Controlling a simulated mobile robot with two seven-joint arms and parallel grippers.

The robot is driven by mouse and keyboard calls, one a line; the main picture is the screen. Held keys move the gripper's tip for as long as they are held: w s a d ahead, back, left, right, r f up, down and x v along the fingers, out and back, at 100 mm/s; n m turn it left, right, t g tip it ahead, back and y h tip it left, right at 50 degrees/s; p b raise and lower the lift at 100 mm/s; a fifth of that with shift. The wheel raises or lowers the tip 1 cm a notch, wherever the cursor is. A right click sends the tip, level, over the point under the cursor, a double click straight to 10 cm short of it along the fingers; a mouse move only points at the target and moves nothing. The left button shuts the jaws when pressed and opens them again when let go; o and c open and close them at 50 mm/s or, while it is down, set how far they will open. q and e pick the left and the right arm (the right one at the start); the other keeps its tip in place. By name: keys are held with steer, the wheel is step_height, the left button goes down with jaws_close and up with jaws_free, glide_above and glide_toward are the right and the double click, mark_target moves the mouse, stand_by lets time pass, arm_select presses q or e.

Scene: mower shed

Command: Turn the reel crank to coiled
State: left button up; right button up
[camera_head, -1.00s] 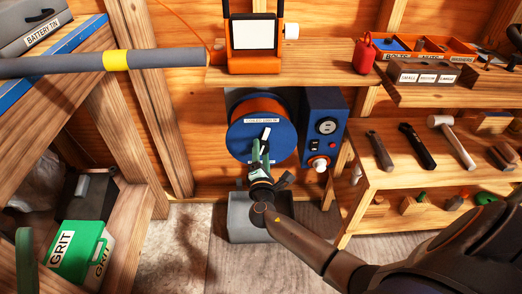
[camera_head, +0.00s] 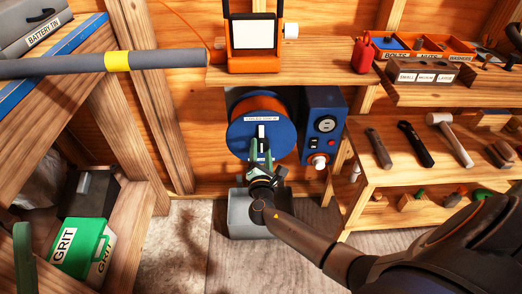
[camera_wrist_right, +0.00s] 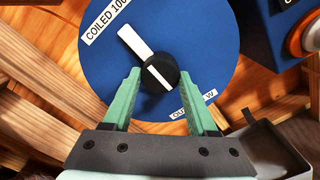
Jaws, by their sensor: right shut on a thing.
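The blue reel disc (camera_head: 243,142) hangs under the shelf, with an orange coil behind it. The reel crank (camera_head: 261,131) is a white bar with a black knob, pointing up at the "COILED" label (camera_head: 262,119). In the right wrist view the white bar (camera_wrist_right: 135,42) runs from the black knob (camera_wrist_right: 160,75) toward that label; a second label (camera_wrist_right: 193,104) is at the lower edge, partly covered by a finger. My right gripper (camera_head: 260,158) is shut on the knob, a green finger each side (camera_wrist_right: 160,78).
A grey bin (camera_head: 240,218) sits below. A wooden shelf (camera_head: 310,72) is above.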

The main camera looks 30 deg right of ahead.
steer(key=o, duration=1.4)
steer(key=shift+s+a, duration=0.15)
arm_select(q)
steer(key=w+a+f+n+g+y+p, duration=0.1)
steer(key=w+f+n+y+p, duration=0.1)
steer(key=w+f+n+y, duration=0.3)
steer(key=shift+w+f+n+g+y, duration=0.5)
steer(key=shift+f+y, duration=0.6)
steer(key=shift+f, duration=1.2)
arm_select(e)
steer(key=shift+v, duration=6.1)
arm_select(q)
steer(key=shift+w, duration=0.1)
